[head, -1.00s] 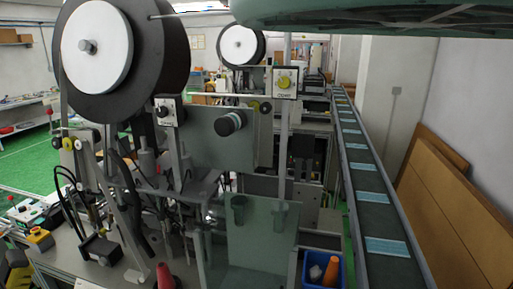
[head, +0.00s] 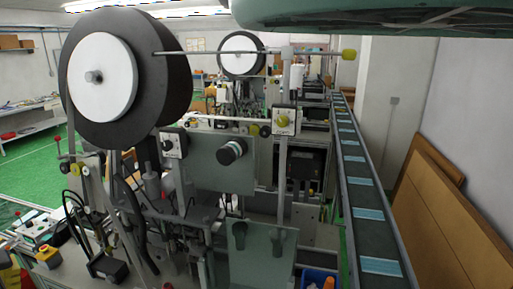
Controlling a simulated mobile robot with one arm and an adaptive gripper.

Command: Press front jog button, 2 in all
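I cannot tell for sure which control is the front jog button. At the lower left, a yellow box with a dark top (head: 47,257) sits on the bench, beside a pale control box (head: 38,230) with small buttons too small to read. A knob box (head: 173,144) is mounted below the large reel, and another box with a yellow knob (head: 284,121) is on a post at the centre. My gripper is not in view.
A large black and white reel (head: 125,70) stands at the upper left. A conveyor (head: 350,232) with blue masks runs along the right side. Wooden panels (head: 432,215) lean on the right wall. A blue bin (head: 318,278) is at the bottom. Green floor (head: 28,170) shows at the left.

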